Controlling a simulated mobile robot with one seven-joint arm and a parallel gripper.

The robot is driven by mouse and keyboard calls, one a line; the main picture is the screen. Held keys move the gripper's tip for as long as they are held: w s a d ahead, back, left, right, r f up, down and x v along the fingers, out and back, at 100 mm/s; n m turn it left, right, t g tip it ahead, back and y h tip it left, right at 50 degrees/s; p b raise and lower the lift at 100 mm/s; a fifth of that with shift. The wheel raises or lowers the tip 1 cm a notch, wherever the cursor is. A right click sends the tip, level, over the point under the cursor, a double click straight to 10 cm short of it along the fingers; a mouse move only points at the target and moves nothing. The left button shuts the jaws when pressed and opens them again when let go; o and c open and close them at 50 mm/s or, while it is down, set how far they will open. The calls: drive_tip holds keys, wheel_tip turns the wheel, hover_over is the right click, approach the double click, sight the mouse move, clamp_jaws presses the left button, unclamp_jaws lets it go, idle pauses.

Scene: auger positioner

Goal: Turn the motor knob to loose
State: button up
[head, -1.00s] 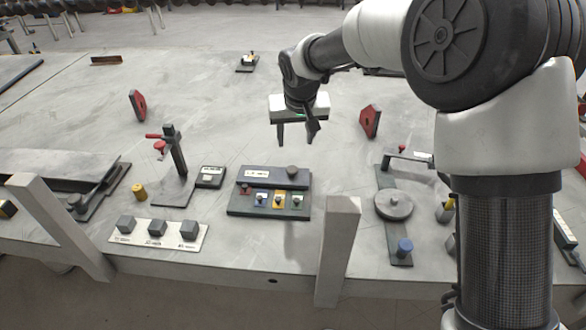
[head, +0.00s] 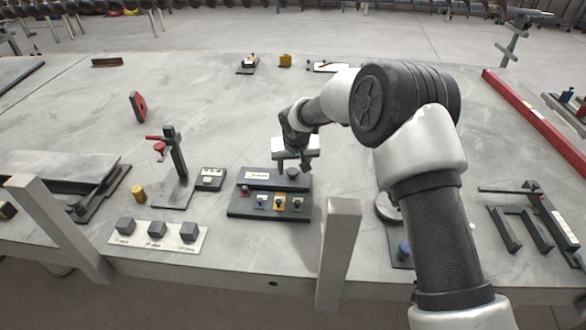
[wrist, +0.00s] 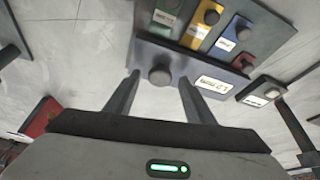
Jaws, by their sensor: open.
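The dark control box (head: 240,209) stands near the table's front edge. A round grey knob (head: 292,173) sits at the right end of its raised back part, with a white label (head: 257,175) to its left. I cannot read the lettering, so I cannot tell whether this is the motor knob or how it is set. My gripper (head: 294,164) is open and empty, close above that knob. In the wrist view the round knob (wrist: 160,77) appears between the fingertips, with space on both sides. I cannot tell the remaining height.
Small knobs on red, blue, yellow (head: 280,200) and green plates line the box's lower front. A white plate (head: 128,238) with three dark square knobs lies front left. A small device (head: 210,180) and a clamp stand (head: 177,155) are left of the box. A grey post (head: 338,250) rises front right.

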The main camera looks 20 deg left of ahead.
drive_tip(key=shift+w+f, duration=0.1)
drive_tip(key=shift+f, duration=0.2)
drive_tip(key=c, duration=1.1)
drive_tip(key=shift+o, duration=0.2)
drive_tip(key=n+y, duration=0.1)
drive_tip(key=n, duration=0.2)
drive_tip(key=shift+w+d+g+p, duration=0.15)
drive_tip(key=shift+g+p, duration=0.15)
drive_tip(key=shift+g, duration=0.1)
drive_tip(key=shift+n+g+y, duration=0.3)
drive_tip(key=shift+n+y, duration=0.1)
drive_tip(key=shift+n, duration=1)
